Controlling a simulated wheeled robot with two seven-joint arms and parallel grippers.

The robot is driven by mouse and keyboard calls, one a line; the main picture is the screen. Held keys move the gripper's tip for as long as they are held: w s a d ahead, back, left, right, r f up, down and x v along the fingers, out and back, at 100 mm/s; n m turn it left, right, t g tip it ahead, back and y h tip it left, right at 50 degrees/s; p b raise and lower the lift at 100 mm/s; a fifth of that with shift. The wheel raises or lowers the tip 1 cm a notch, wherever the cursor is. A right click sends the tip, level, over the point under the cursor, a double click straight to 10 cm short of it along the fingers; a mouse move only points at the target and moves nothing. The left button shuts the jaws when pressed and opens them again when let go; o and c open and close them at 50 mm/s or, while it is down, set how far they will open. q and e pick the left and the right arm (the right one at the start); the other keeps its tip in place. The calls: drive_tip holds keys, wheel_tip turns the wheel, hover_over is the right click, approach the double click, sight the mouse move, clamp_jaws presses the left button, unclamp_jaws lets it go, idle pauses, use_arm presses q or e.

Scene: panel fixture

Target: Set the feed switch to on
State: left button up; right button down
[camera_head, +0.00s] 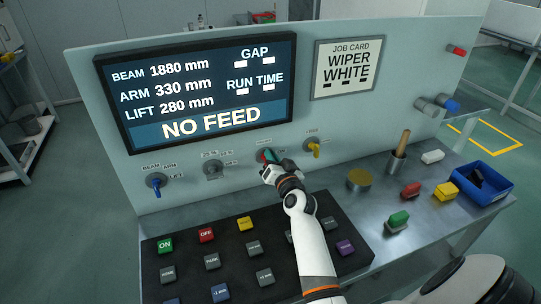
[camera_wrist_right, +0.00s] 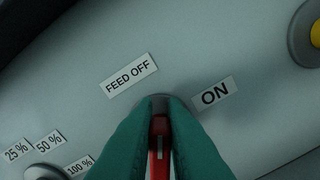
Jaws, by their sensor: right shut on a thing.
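The feed switch (camera_wrist_right: 159,150) is a red lever on a grey round base on the panel. In the head view the gripper hides most of the switch. The screen (camera_head: 200,92) reads NO FEED. My left gripper is not in view.
A blue switch (camera_head: 156,181), a grey knob (camera_head: 212,168) and a yellow switch (camera_head: 314,148) sit beside the feed switch. A black keypad (camera_head: 190,262) lies below the arm. Loose blocks and a blue bin (camera_head: 490,195) stand on the bench at right.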

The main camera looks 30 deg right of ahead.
drive_tip(key=m, duration=0.4)
drive_tip(key=f+m, duration=0.1)
drive_tip(key=m, duration=0.2)
drive_tip(key=d+m+p, duration=0.1)
drive_tip(key=m, duration=0.3)
drive_tip(key=shift+s+f+m, duration=0.1)
drive_tip(key=shift+f+m, duration=0.2)
drive_tip(key=shift+f, duration=0.1)
idle(0.3)
drive_tip(key=c, duration=1.5)
unclamp_jaws()
drive_tip(key=shift+s, duration=0.1)
drive_tip(key=v, duration=1.1)
drive_tip(key=shift+s+a+b, duration=0.2)
drive_tip(key=shift+s+b, duration=0.15)
drive_tip(key=shift+s, duration=0.05)
